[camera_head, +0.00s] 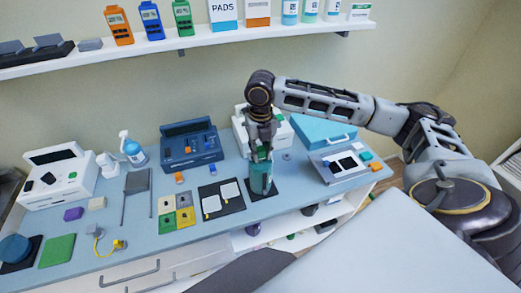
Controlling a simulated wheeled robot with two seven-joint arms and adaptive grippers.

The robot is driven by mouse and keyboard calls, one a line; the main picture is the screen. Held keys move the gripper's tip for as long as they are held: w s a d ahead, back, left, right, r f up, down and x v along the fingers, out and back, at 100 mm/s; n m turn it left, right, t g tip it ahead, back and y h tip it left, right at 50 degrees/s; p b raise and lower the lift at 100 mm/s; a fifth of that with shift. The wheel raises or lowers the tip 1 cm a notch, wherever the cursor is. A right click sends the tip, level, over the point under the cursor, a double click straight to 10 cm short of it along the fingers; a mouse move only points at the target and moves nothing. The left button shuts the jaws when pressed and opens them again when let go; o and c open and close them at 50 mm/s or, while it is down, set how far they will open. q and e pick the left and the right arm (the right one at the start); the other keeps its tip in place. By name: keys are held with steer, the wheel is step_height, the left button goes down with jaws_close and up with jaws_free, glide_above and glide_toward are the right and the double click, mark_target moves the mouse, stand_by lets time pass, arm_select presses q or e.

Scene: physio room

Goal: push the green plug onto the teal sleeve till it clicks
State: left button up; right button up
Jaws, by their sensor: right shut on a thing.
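My right gripper (262,156) points straight down above the teal sleeve (262,182) and is shut on the green plug, of which only a little green shows between the fingers. The teal sleeve stands upright on a small dark mat (264,195) near the front edge of the counter. The plug is right at the sleeve's top. The fingers hide the joint, so I cannot tell how far the plug sits on it. My left gripper is not in view.
The blue counter (142,230) holds a dark blue device (191,148) and a white device (60,177). A black mat with white pads (221,199) lies left of the sleeve. A teal-lidded case (325,132) stands to the right. A shelf (180,42) runs above.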

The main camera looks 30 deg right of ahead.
steer(key=shift+f, duration=0.95)
stand_by(1.2)
steer(key=shift+f+p, duration=0.1)
steer(key=shift+p, duration=0.65)
stand_by(5.1)
